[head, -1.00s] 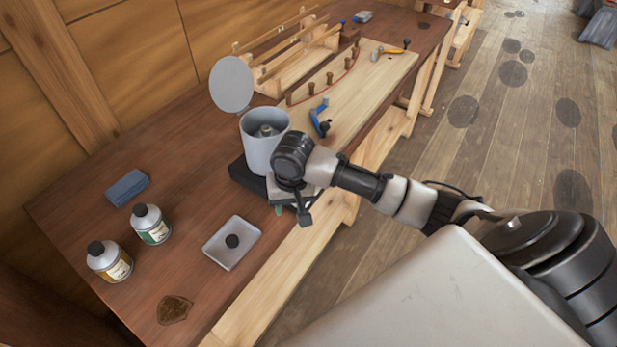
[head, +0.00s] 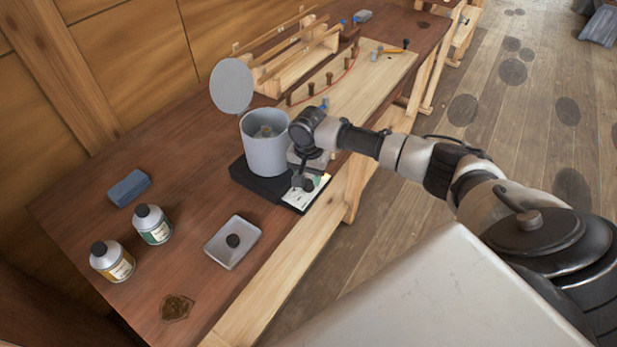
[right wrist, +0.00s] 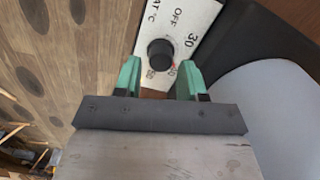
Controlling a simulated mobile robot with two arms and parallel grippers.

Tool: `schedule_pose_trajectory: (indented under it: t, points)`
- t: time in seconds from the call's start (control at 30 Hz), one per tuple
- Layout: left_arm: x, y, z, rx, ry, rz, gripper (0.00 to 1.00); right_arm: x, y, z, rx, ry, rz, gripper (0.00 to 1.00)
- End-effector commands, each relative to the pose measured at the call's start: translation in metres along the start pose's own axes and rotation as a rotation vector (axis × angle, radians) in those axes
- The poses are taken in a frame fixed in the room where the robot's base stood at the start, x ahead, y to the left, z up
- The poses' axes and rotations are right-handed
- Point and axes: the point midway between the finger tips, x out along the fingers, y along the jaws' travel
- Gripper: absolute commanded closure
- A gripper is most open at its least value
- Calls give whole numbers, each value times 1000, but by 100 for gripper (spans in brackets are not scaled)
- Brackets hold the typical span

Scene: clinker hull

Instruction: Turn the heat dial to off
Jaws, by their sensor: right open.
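The heat dial (right wrist: 160,53) is a round black knob on a white panel (right wrist: 160,22) marked OFF and 30. A small red mark shows at its lower right edge. My right gripper (right wrist: 158,76) is open, its green fingers just short of the dial and on either side of it, apart from it as far as I can tell. In the head view the right gripper (head: 303,180) hangs over the panel (head: 296,198) on the black base (head: 262,186) of the grey pot (head: 265,152); the dial is hidden there. My left gripper is not in view.
The pot's round grey lid (head: 231,85) stands raised behind it. A metal tray (head: 222,256), two bottles (head: 152,224) and (head: 112,261), and a blue block (head: 128,188) are to the left. A wooden board (head: 375,75) with pegs lies behind. The bench's front edge is close.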

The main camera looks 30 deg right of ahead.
Motion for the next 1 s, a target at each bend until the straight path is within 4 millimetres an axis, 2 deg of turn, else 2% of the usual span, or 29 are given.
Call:
schedule_pose_trajectory:
  t: [0.2,0.47,0.57,0.7,1.0]
  points:
    - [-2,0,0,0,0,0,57,17,0,1,-2,-1,0,60]
    - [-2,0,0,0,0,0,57,19,0,0,-2,0,-1,60]
    - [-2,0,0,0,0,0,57,19,0,0,-2,0,0,72]
    - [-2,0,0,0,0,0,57,19,0,0,-2,0,0,93]
    - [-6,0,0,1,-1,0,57,18,0,1,-37,-2,1,94]
